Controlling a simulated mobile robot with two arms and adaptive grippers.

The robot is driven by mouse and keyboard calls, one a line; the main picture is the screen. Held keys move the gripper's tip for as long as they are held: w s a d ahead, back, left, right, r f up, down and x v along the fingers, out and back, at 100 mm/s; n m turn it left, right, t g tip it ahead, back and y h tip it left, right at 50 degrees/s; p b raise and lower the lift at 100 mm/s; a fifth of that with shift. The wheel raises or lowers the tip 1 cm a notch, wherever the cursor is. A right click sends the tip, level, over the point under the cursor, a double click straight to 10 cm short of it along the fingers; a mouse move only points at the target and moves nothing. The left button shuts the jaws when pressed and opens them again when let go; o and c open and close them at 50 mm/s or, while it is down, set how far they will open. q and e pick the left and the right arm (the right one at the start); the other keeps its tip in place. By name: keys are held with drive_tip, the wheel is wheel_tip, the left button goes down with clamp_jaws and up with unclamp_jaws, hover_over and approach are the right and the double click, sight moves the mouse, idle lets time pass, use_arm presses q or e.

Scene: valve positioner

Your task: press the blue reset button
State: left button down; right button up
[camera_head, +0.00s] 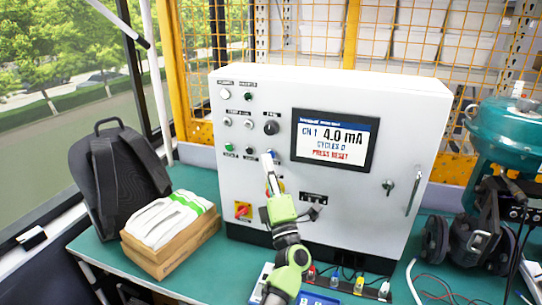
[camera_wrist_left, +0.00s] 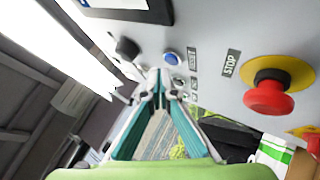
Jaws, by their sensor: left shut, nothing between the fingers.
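The blue reset button (camera_wrist_left: 172,57) sits on the grey panel in the left wrist view, beside a RESET label. In the head view my left gripper covers its area. My left gripper (camera_head: 267,160) reaches up to the front of the white cabinet (camera_head: 400,115), below and left of the screen. Its fingers are together and empty. In the left wrist view the fingertips (camera_wrist_left: 157,80) lie just below and left of the blue button in the picture; I cannot tell whether they touch the panel. My right gripper is not in view.
The screen (camera_head: 333,139) reads 4.0 mA, CYCLES 0, PRESS RESET. A red mushroom stop button (camera_wrist_left: 268,97) juts out near the blue button. A black knob (camera_head: 271,127) is above. A box (camera_head: 170,240) and black backpack (camera_head: 122,178) stand left on the green table.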

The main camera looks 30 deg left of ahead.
use_arm(q)
drive_tip(key=shift+w+a, duration=0.1)
drive_tip(key=shift+w, duration=0.3)
drive_tip(key=shift+w+a+b, duration=0.1)
drive_tip(key=shift+w+b, duration=0.25)
drive_tip(key=shift+b, duration=0.2)
idle(0.3)
drive_tip(key=shift+s, duration=0.15)
drive_tip(key=shift+s+d+p, duration=0.2)
drive_tip(key=shift+s+p, duration=0.15)
drive_tip(key=shift+s, duration=0.3)
drive_tip(key=s+p, duration=0.1)
drive_tip(key=s, duration=0.1)
drive_tip(key=s+d+p, duration=0.1)
drive_tip(key=s, duration=0.1)
drive_tip(key=shift+s+d, duration=0.1)
drive_tip(key=shift+s, duration=0.3)
idle(0.8)
